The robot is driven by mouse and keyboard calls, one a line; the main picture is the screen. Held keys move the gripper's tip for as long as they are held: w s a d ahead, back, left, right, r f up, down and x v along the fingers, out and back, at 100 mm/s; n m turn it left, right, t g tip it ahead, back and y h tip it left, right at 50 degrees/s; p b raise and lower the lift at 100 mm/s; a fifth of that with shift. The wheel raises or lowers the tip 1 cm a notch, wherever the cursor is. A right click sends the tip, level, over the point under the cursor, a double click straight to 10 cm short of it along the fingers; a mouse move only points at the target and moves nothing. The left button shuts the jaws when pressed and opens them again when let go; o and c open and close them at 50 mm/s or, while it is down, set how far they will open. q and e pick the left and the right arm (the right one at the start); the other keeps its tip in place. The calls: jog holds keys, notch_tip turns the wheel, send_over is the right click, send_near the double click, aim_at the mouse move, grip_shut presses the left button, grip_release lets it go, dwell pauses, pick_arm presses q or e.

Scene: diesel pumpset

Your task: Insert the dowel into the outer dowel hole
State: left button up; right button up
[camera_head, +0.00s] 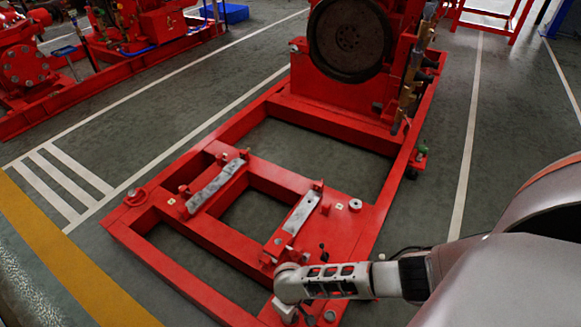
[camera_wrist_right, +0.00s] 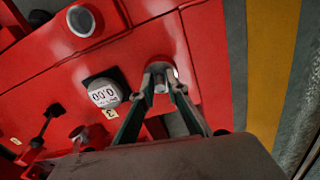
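My right gripper (camera_wrist_right: 163,85) reaches over the red base frame in the right wrist view. Its two fingers close in on a small shiny metal piece, which looks like the dowel (camera_wrist_right: 159,70). The dowel's lower end and the outer dowel hole cannot be made out; the fingers and dowel cover that spot. In the head view my right arm comes in from the right, and its gripper (camera_head: 285,310) is mostly hidden at the frame's near corner. The red frame (camera_head: 190,238) carries two grey metal pads (camera_head: 217,187) (camera_head: 301,212). My left gripper is not in view.
A white round gauge reading 0.00 (camera_wrist_right: 104,95) stands close left of the fingers, by a yellow label 3 (camera_wrist_right: 110,113). A round metal part (camera_wrist_right: 81,21) is further up left. Dark bolts (camera_wrist_right: 46,118) stand on the frame. An engine flywheel (camera_head: 348,38) is at the back.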

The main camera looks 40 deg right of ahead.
jog(key=shift+o, duration=1)
notch_tip(320, 180, up, 12)
dwell(0.3)
